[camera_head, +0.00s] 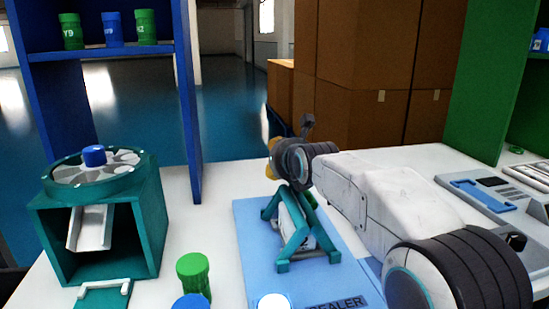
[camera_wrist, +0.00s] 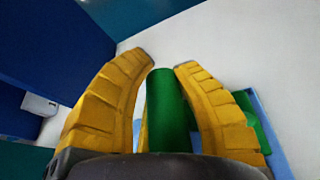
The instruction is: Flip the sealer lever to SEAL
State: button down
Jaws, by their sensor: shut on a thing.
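The sealer (camera_head: 245,225) has a light blue base plate marked "SEALER" and a teal frame (camera_head: 308,262) standing on it. A white part with a dark mark sits inside the frame. My gripper (camera_head: 271,160) is over the far end of the frame, mostly hidden behind my wrist. In the wrist view its yellow fingers (camera_wrist: 165,62) are closed around a green cylindrical bar (camera_wrist: 168,110), which looks like the lever's handle. In the head view the lever is largely hidden, and its setting cannot be read.
A teal dispenser with a round top (camera_head: 100,235) stands at left. A green-capped bottle (camera_head: 193,272) and blue and white caps are near the front. A blue shelf post (camera_head: 187,110) rises behind. A grey-blue device (camera_head: 495,205) lies at right. Cardboard boxes (camera_head: 365,60) stand beyond the table.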

jog(key=shift+a+f+g, duration=0.2)
jog(key=shift+f+g, duration=0.2)
jog(key=shift+f, duration=0.8)
jog(key=c, duration=0.8)
grip_release()
jog(key=shift+s, duration=0.1)
jog(key=shift+c, duration=0.2)
jog(key=shift+s+r, duration=0.1)
jog(key=r+v, duration=0.1)
jog(key=v, duration=0.7)
jog(key=shift+r+t, duration=0.3)
jog(key=shift+r, duration=0.05)
jog(key=shift+d, duration=0.1)
